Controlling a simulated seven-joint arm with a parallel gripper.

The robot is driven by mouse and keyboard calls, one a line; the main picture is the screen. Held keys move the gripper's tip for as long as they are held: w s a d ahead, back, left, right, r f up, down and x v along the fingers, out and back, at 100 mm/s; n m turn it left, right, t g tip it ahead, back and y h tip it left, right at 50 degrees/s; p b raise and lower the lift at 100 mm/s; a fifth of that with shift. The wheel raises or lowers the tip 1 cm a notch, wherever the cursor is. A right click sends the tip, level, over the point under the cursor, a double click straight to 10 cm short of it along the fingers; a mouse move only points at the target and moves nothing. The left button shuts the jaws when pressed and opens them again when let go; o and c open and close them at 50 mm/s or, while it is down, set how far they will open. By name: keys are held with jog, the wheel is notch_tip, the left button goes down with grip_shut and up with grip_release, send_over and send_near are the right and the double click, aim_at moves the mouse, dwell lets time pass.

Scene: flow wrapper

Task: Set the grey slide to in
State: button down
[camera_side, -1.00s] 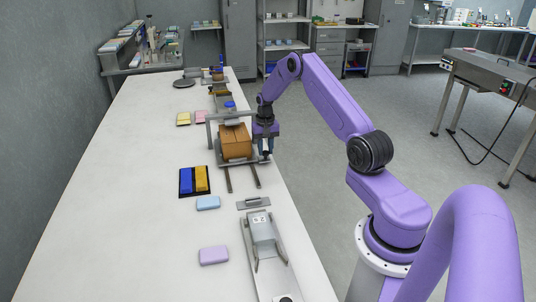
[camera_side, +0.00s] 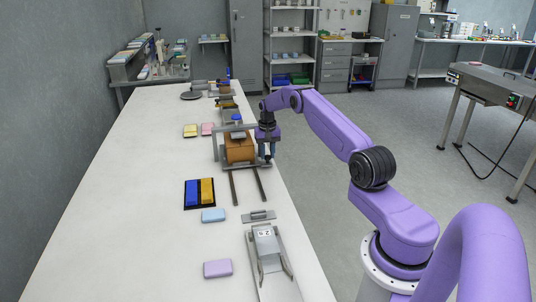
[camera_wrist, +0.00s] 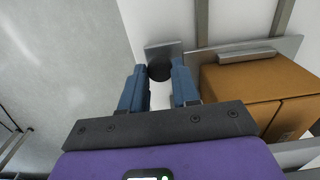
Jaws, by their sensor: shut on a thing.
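The grey slide (camera_side: 228,166) is a flat metal plate on two dark rails (camera_side: 234,187), with an orange-brown box (camera_side: 240,148) on or over it. It also shows in the wrist view (camera_wrist: 232,54), where a round dark knob (camera_wrist: 160,70) stands at its end. My gripper (camera_side: 268,158) points down at the right side of the box. In the wrist view its blue fingers (camera_wrist: 158,76) are shut on the knob, one on each side. The rails run out bare from the slide's near edge. Any in or out marking is too small to read.
A grey frame (camera_side: 219,140) stands around the box. Nearer lie a blue and yellow block pair in a black tray (camera_side: 186,207), a light blue block (camera_side: 213,215), a small grey plate (camera_side: 258,216), a lilac block (camera_side: 217,268) and a metal chute (camera_side: 283,287). The table's left side is clear.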

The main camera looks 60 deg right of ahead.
jog(key=shift+w+d+r, duration=0.1)
jog(key=shift+w+d, duration=0.05)
jog(key=shift+d, duration=0.1)
jog(key=c, duration=0.8)
grip_release()
jog(key=shift+a, duration=0.1)
notch_tip(320, 180, up, 17)
jog(key=shift+r, duration=0.2)
